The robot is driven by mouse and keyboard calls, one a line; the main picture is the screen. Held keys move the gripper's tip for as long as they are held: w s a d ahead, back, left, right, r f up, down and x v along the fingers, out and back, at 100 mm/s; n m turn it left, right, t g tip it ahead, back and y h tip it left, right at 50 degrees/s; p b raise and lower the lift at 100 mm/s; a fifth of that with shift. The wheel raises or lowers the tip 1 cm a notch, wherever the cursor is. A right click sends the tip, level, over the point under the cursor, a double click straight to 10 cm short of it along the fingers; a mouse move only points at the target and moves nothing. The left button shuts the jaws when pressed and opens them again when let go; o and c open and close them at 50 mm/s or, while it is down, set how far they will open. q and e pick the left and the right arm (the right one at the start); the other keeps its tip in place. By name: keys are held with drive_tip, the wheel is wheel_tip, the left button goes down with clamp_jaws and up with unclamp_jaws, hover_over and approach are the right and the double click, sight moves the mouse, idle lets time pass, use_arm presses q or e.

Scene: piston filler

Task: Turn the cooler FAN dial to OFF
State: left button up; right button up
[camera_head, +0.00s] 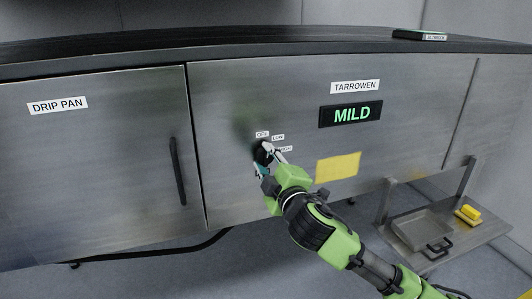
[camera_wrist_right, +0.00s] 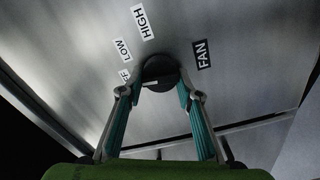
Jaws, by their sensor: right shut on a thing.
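The black round FAN dial (camera_wrist_right: 160,71) sits on the steel cooler front. In the wrist view the labels HIGH (camera_wrist_right: 143,21), LOW (camera_wrist_right: 122,50) and a partly hidden OFF (camera_wrist_right: 125,76) stand around it, with FAN (camera_wrist_right: 201,54) to its right. A short pale mark shows on the dial's lower left; I cannot tell exactly which label it points to. My right gripper (camera_wrist_right: 160,88) is shut on the dial, one finger on each side. In the head view the gripper (camera_head: 266,162) covers part of the dial (camera_head: 260,150). My left gripper is not in view.
A display reading MILD (camera_head: 351,114) sits below the TARROWEN label, with a yellow sheet (camera_head: 338,168) lower down. Left is a DRIP PAN door (camera_head: 100,150) with a black handle (camera_head: 177,171). A side shelf (camera_head: 470,243) at right holds a pan and a yellow item.

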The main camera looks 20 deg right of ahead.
drive_tip(key=shift+n+p, duration=0.4)
drive_tip(key=shift+n, duration=0.4)
drive_tip(key=shift+f, duration=0.1)
drive_tip(key=o, duration=1.1)
drive_tip(key=s, duration=1.2)
drive_tip(key=shift+d, duration=0.2)
